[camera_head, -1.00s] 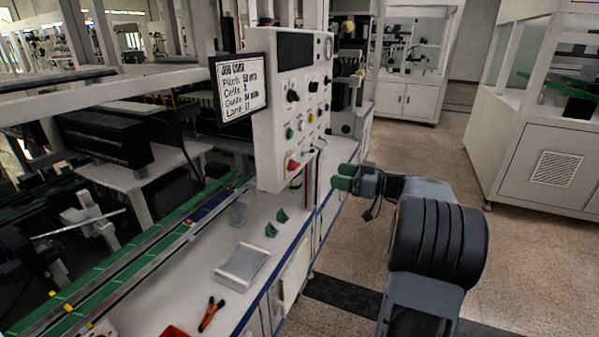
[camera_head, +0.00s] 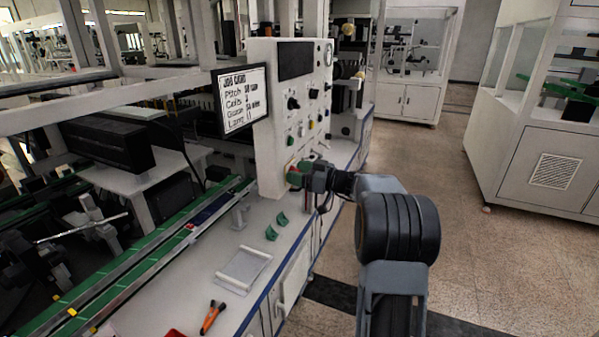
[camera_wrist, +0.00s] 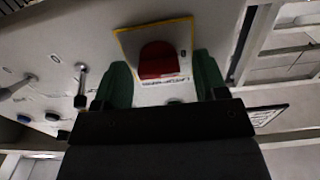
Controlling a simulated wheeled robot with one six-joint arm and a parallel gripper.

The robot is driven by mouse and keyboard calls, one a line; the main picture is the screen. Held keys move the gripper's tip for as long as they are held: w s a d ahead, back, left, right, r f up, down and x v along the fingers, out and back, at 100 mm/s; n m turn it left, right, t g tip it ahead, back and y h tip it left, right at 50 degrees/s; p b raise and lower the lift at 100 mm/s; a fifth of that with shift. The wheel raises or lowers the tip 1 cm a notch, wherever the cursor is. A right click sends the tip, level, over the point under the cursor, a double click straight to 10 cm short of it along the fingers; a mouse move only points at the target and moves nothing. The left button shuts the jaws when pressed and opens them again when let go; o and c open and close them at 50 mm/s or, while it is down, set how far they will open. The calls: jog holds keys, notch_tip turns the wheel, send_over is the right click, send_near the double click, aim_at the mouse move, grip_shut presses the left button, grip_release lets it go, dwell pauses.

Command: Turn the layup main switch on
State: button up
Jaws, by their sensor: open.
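The main switch is a red knob (camera_wrist: 158,60) on a pale, yellow-edged plate (camera_wrist: 128,42), seen close up in the wrist view. A label below it is upside down and hard to read. My gripper (camera_wrist: 163,77) is open, with one green finger on each side of the red knob. I cannot tell whether the fingers touch it. In the head view my gripper (camera_head: 296,175) is at the lower part of the white control panel (camera_head: 268,145) and mostly covers the knob there.
Other knobs and buttons (camera_head: 293,103) sit higher on the panel. A job card screen (camera_head: 243,99) stands to its left. Below, the white bench (camera_head: 215,250) carries green brackets (camera_head: 271,233), a pale tray (camera_head: 243,268) and orange-handled pliers (camera_head: 212,317). Open floor lies to the right.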

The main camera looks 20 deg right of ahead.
jog(key=c, duration=0.9)
jog(key=shift+f+m+b, duration=0.1)
jog(key=shift+m+b, duration=0.2)
jog(key=shift+b, duration=0.15)
jog(key=shift+w+d+m+b, duration=0.1)
jog(key=shift+m+b, duration=1.05)
jog(key=shift+m, duration=3.15)
jog(key=shift+w+d+m+b, duration=0.1)
jog(key=shift+m+b, duration=1.05)
jog(key=shift+m, duration=3.15)
jog(key=shift+f+m, duration=0.1)
jog(key=shift+m, duration=0.2)
